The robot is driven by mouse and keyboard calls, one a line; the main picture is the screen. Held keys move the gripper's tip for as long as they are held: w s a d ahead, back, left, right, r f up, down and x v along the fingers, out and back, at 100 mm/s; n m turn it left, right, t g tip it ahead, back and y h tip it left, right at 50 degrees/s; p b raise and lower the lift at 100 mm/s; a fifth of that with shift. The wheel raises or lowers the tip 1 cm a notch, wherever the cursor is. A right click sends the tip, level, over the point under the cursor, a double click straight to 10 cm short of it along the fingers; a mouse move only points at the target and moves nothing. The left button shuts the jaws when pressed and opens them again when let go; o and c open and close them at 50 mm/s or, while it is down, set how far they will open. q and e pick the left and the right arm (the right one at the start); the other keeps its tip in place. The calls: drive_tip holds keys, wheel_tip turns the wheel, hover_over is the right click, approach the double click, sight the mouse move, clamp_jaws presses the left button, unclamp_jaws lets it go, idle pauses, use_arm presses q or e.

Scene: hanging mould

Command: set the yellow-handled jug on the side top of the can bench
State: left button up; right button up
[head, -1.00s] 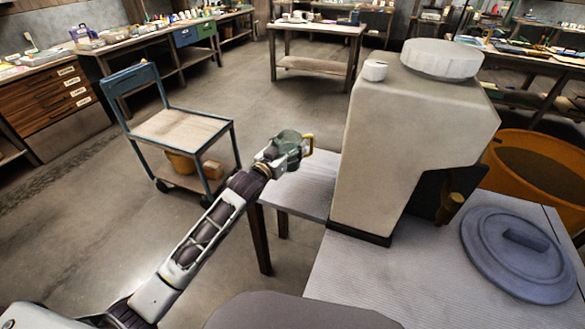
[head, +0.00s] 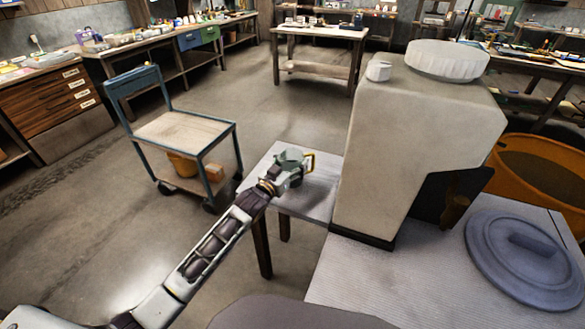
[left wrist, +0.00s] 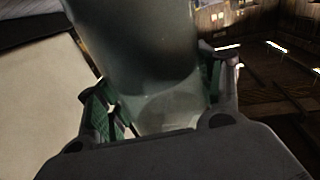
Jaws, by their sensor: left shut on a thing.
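The jug (head: 289,157) is a grey-green vessel with a yellow handle (head: 310,163) on its right side. My left gripper (head: 293,172) is shut on the jug, and in the left wrist view the jug's translucent body (left wrist: 150,60) fills the space between the fingers. In the head view the jug is over the side top (head: 318,190), a light ribbed surface left of the big beige can. I cannot tell whether its base touches the surface. My right gripper is not in view.
The big beige can (head: 415,130) with a white cap stands right of the side top. A blue-grey lid (head: 525,258) lies on the bench at right, near an orange tub (head: 545,180). A blue-framed trolley (head: 180,132) stands on the floor at left.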

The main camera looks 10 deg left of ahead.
sight(288, 171)
use_arm(q)
drive_tip(key=shift+f, duration=1.1)
drive_tip(key=o, duration=1.4)
drive_tip(key=shift+c, duration=0.2)
drive_tip(key=shift+o, duration=0.4)
drive_tip(key=shift+s, duration=0.1)
drive_tip(key=shift+v, duration=1.2)
drive_tip(key=shift+s+a, duration=0.3)
drive_tip(key=shift+s, duration=0.3)
drive_tip(key=shift+s+a, duration=0.2)
drive_tip(key=shift+s, duration=0.45)
drive_tip(key=shift+p+v, duration=0.3)
drive_tip(key=shift+v, duration=3.05)
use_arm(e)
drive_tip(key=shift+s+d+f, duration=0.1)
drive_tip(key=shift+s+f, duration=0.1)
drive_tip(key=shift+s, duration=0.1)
